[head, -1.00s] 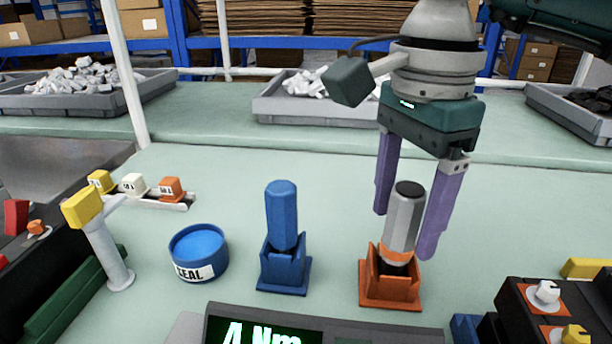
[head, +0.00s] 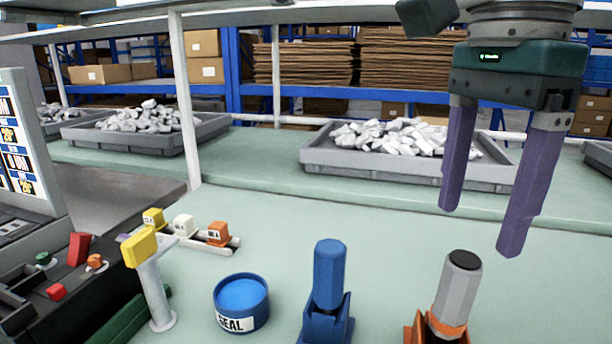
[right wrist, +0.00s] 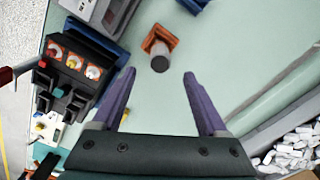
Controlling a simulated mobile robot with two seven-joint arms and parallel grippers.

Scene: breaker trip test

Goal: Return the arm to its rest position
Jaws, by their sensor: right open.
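My right gripper (head: 477,228) hangs at the upper right of the head view, its two purple fingers apart with nothing between them. It is above and behind a grey tool with an orange collar (head: 458,290), which stands upright in an orange holder (head: 413,332). The right wrist view shows my open fingers (right wrist: 158,88) and the tool's dark round end (right wrist: 160,63) ahead of them, apart from the fingers. A blue tool (head: 329,275) stands in a blue holder (head: 340,326) to the left. My left gripper is not in view.
A blue SEAL tin (head: 241,303) sits left of the blue holder. A yellow-topped post (head: 155,290) and a rail with small blocks (head: 218,240) stand further left. A grey tray of white pieces (head: 400,178) lies behind. In the right wrist view, a knob panel (right wrist: 78,65) is at left.

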